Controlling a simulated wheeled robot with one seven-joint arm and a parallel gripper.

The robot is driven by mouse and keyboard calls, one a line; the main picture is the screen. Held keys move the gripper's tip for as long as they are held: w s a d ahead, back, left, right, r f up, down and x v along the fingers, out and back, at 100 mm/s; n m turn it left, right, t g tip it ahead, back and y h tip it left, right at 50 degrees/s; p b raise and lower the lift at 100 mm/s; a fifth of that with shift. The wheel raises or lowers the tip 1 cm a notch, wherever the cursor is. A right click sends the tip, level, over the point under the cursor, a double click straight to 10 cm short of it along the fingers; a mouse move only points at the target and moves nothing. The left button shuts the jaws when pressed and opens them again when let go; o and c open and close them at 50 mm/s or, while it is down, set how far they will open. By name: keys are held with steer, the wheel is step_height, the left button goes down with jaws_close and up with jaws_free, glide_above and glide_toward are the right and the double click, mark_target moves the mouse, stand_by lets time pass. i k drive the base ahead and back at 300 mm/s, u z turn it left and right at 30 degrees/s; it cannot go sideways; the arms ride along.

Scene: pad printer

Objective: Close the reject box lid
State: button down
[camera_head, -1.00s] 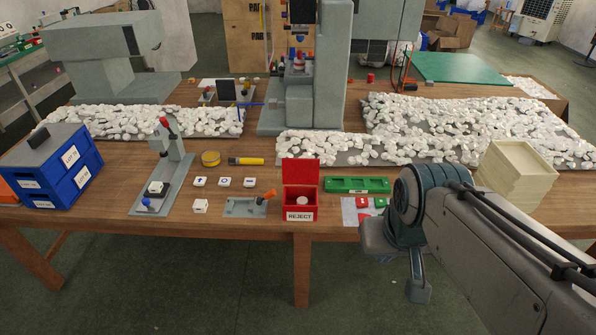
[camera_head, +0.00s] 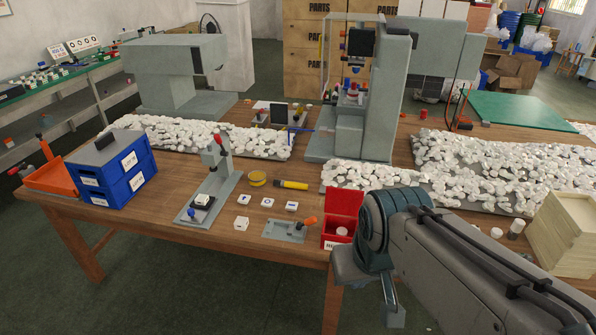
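The red reject box (camera_head: 335,233) stands near the front edge of the wooden table, just left of my arm. Its red lid (camera_head: 346,203) is open, standing up at the back of the box. A round white piece (camera_head: 342,231) lies inside. The right part of the box and most of its label are hidden behind my arm. My arm reaches in from the lower right. A grey end part of it hangs in front of the table, close to the box, but my gripper's fingers cannot be made out.
A small grey fixture with an orange-handled clamp (camera_head: 289,229) is left of the box. A lever press (camera_head: 212,185) and blue boxes (camera_head: 113,170) stand further left. White parts (camera_head: 390,180) lie in heaps behind. The floor in front is clear.

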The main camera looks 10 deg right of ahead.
mark_target(345, 202)
steer(key=u, duration=0.05)
steer(key=i, duration=1.35)
steer(key=z, duration=0.7)
